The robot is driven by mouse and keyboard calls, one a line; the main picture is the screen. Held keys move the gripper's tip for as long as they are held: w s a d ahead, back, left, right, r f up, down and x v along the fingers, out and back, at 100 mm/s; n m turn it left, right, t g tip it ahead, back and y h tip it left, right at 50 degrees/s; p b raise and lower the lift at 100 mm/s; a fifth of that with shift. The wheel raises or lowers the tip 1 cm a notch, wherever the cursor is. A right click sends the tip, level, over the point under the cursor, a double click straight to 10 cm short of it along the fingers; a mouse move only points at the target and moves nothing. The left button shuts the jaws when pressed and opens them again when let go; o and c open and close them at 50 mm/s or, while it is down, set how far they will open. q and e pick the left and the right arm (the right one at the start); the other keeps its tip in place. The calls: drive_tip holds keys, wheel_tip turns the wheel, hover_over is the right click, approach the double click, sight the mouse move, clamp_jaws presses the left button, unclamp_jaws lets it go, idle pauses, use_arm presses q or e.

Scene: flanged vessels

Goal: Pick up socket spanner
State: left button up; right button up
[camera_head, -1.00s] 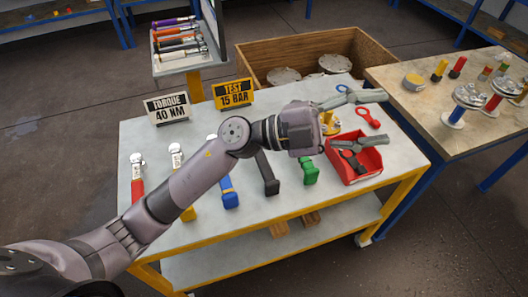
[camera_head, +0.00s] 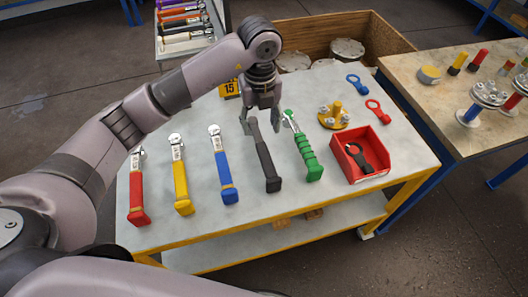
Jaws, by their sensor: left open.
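A row of long-handled spanners lies on the grey table (camera_head: 190,235): red (camera_head: 138,195), yellow (camera_head: 181,180), blue (camera_head: 223,170), black (camera_head: 267,168) and green (camera_head: 305,150). The frames do not clearly show which one is the socket spanner. My left gripper (camera_head: 261,124) points down over the far end of the black spanner. Its fingers are open, one on each side of that end. The black spanner's head is partly hidden by the gripper, and I cannot tell whether they touch. My right gripper is not in view.
A red bin (camera_head: 352,172) holds a black ring-ended tool. A yellow flanged piece (camera_head: 334,115) and blue (camera_head: 357,85) and red (camera_head: 378,112) ring-ended tools lie nearby. A wooden crate (camera_head: 385,40) stands behind. A second table (camera_head: 425,105) with flanged parts stands at right.

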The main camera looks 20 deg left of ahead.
use_arm(q)
drive_tip(key=p, duration=0.2)
hover_over(264, 151)
drive_tip(key=f, duration=0.7)
drive_tip(key=shift+s+a+f, duration=0.25)
drive_tip(key=shift+s+f, duration=0.15)
drive_tip(key=f, duration=0.2)
drive_tip(key=f+p, duration=0.1)
drive_tip(key=f, duration=0.1)
drive_tip(key=shift+w+d, duration=0.2)
drive_tip(key=shift+w, duration=0.15)
drive_tip(key=shift+f, duration=0.6)
drive_tip(key=shift+r, duration=0.1)
clamp_jaws()
